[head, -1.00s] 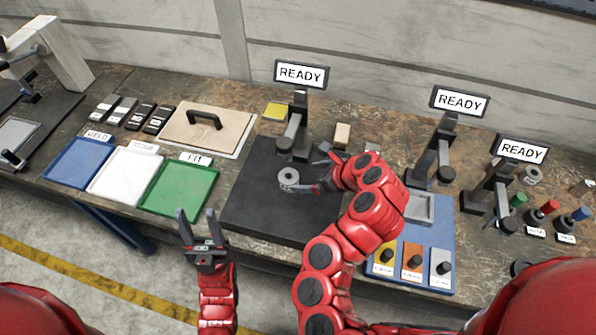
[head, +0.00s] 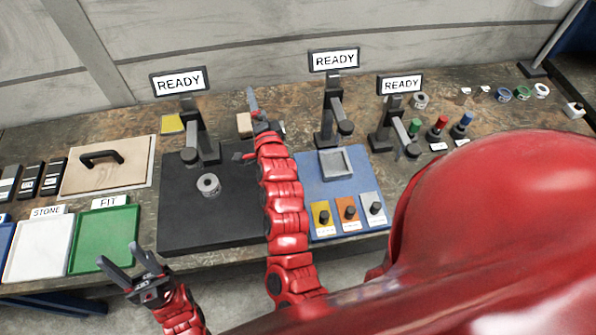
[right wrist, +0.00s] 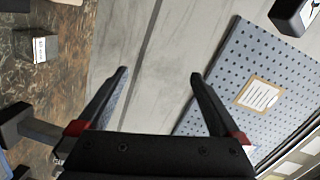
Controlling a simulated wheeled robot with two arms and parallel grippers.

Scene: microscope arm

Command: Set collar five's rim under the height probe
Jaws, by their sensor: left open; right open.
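A grey ring-shaped collar (head: 208,185), with no readable number, lies on the black plate (head: 200,228) at the left measuring station. The dark probe arm (head: 206,146) of that station stands just behind the collar; I cannot tell whether its tip is over the rim. My left gripper (head: 118,251) is open and empty in front of the green tray.
A READY screen (head: 179,81) tops the left station; two more stations stand to the right. A tan block (head: 244,125) is by my right gripper. The green tray (head: 104,238), white tray (head: 38,248) and blue board (head: 335,187) flank the plate. A pegboard (right wrist: 245,85) shows in the right wrist view.

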